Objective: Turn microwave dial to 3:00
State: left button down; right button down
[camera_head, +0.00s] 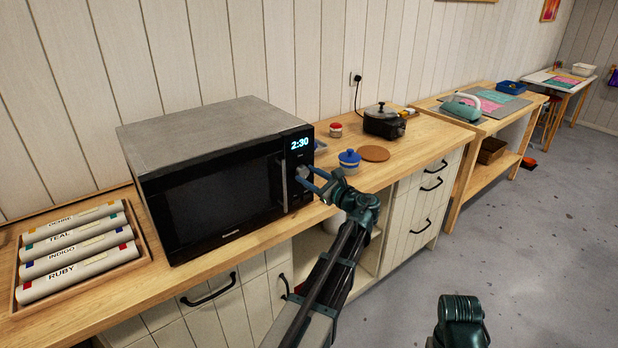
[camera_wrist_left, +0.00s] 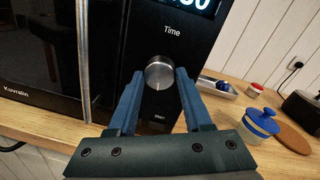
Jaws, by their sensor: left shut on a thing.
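The black microwave (camera_head: 225,185) with a grey top stands on the wooden counter, its door closed. Its lit display (camera_head: 300,144) reads 2:30 in the head view. The round silver dial (camera_wrist_left: 159,72) sits below the word "Time" in the left wrist view. My left gripper (camera_head: 308,178) reaches the control panel from the front right. Its two blue fingers are shut on the dial, one on each side, as the left wrist view shows. In the head view the fingers mostly hide the dial. My right gripper is out of view; only part of that arm shows at lower right.
A tray of labelled rolls (camera_head: 75,262) lies left of the microwave. Right of it stand a blue jar (camera_head: 349,161), a round wooden board (camera_head: 375,153), a red-and-white jar (camera_head: 335,130) and a dark pot (camera_head: 384,121). The floor in front is open.

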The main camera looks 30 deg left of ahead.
pick_arm(q)
jog(key=shift+f+m, duration=0.1)
jog(key=shift+m, duration=0.8)
jog(key=shift+c, duration=1.6)
grip_release()
jog(key=shift+d, duration=0.1)
jog(key=v, duration=1.3)
jog(key=shift+s+d, duration=0.15)
jog(key=shift+d, duration=0.15)
